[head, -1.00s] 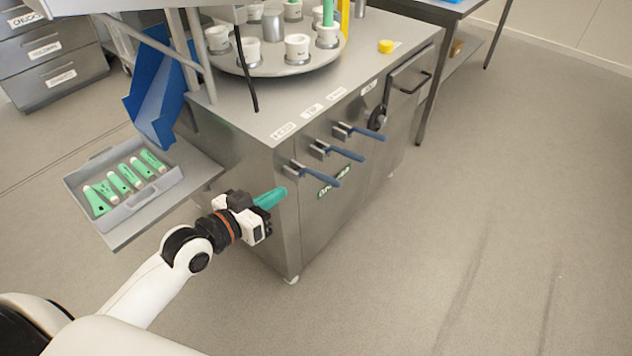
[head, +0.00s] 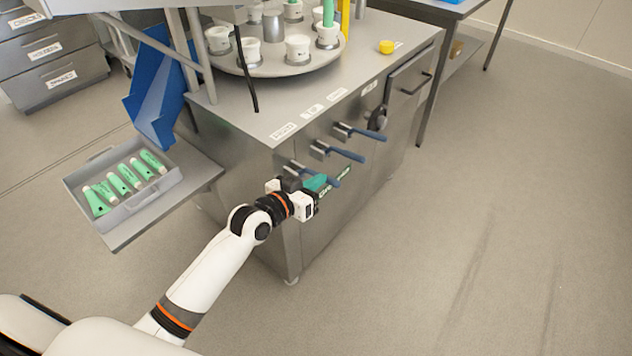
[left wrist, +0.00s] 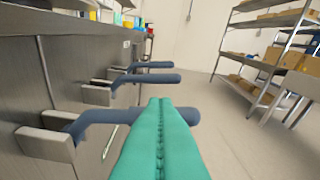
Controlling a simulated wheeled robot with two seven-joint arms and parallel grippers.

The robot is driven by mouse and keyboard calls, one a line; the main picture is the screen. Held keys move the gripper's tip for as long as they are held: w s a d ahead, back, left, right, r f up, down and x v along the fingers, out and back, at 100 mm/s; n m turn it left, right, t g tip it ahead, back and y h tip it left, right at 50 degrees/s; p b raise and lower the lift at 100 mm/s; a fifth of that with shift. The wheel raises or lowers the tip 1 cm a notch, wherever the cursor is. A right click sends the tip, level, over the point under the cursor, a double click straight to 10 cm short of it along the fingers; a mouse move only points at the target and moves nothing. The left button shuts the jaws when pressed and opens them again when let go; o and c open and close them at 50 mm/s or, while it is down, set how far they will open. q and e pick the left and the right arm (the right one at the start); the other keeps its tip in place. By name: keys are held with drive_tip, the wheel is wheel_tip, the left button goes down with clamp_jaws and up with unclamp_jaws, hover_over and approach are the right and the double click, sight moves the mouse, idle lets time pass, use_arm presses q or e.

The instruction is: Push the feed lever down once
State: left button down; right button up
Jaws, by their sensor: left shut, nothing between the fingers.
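The feed lever (left wrist: 95,117) is the nearest of three blue-handled levers on the cabinet front, below the label at the near corner. In the head view its bracket (head: 291,169) shows, and its handle is partly hidden by my left gripper (head: 320,184). My left gripper is shut and empty. In the left wrist view its teal fingers (left wrist: 160,125) cross over the middle of the lever's handle, and the handle's end sticks out to the right. I cannot tell whether they touch. The handle looks roughly level. My right gripper is not in view.
Two more levers, the middle (head: 345,154) and the far one (head: 365,133), sit close beyond it. The steel cabinet (head: 275,240) carries a round table of cups (head: 270,70). A grey tray of green tubes (head: 140,195) is at left. The floor at right is clear.

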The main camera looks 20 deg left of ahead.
use_arm(q)
drive_tip(key=shift+d+f, duration=0.1)
idle(0.4)
drive_tip(key=shift+d+f+m, duration=0.15)
drive_tip(key=shift+f+m, duration=0.05)
drive_tip(key=shift+m, duration=0.1)
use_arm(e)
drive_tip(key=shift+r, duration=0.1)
